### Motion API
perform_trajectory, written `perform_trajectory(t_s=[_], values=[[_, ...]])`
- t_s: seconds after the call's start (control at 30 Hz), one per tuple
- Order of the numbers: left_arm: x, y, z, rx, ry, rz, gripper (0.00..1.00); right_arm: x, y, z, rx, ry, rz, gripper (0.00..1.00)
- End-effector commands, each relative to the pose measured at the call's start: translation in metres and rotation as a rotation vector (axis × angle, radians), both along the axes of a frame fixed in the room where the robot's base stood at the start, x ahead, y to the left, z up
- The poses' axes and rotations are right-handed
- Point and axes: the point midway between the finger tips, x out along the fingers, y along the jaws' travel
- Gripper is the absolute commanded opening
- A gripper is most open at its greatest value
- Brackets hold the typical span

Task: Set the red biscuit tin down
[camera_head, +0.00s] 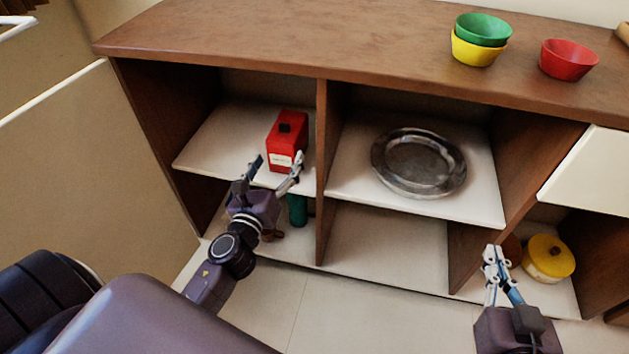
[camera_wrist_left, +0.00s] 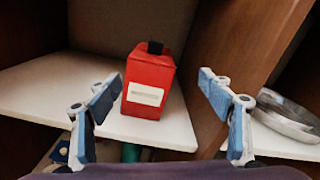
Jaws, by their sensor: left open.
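The red biscuit tin (camera_head: 288,142), with a dark knob on top and a white label, stands upright on the upper left shelf (camera_head: 215,150). In the left wrist view the tin (camera_wrist_left: 149,82) stands on the white shelf (camera_wrist_left: 50,90), near its front edge. My left gripper (camera_head: 279,165) is open in front of the tin. In the left wrist view the fingers (camera_wrist_left: 161,85) are apart, one to each side of the tin, with no contact visible. My right gripper (camera_head: 492,255) is low at the right, its fingertips together, with nothing seen between them.
A wooden divider (camera_head: 321,170) stands right of the tin. A metal plate (camera_head: 418,163) lies on the middle shelf. A green bottle-like thing (camera_head: 298,210) is below the tin's shelf. A yellow pot (camera_head: 548,258) is near my right gripper. Bowls (camera_head: 568,60) stand on the top.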

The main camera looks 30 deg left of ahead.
Motion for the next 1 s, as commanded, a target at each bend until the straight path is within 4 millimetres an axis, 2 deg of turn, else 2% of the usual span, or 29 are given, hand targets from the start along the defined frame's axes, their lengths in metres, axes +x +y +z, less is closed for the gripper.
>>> perform_trajectory(t_s=[0.3, 0.5, 0.6, 0.7, 0.8, 1.0], values=[[-0.029, -0.083, 0.019, -1.309, -0.118, 0.002, 0.73, 0.0, 0.0, 0.0, 0.0, 0.0, -0.001, 0.0], [-0.055, -0.148, 0.033, -2.135, -0.071, 0.076, 0.73, 0.0, 0.0, 0.0, 0.0, -0.001, -0.001, 0.0], [-0.067, -0.177, 0.042, -2.451, -0.019, 0.134, 0.73, 0.0, 0.0, 0.0, 0.0, -0.001, 0.0, 0.0], [-0.076, -0.196, 0.048, -2.657, 0.028, 0.19, 0.73, 0.0, 0.0, 0.0, 0.0, -0.001, 0.0, 0.0], [-0.081, -0.206, 0.052, -2.759, 0.055, 0.225, 0.73, 0.0, 0.0, 0.0, 0.0, -0.002, 0.0, 0.0], [-0.082, -0.208, 0.053, -2.785, 0.062, 0.234, 0.73, 0.0, 0.0, 0.001, 0.0, -0.002, 0.0, 0.0]])
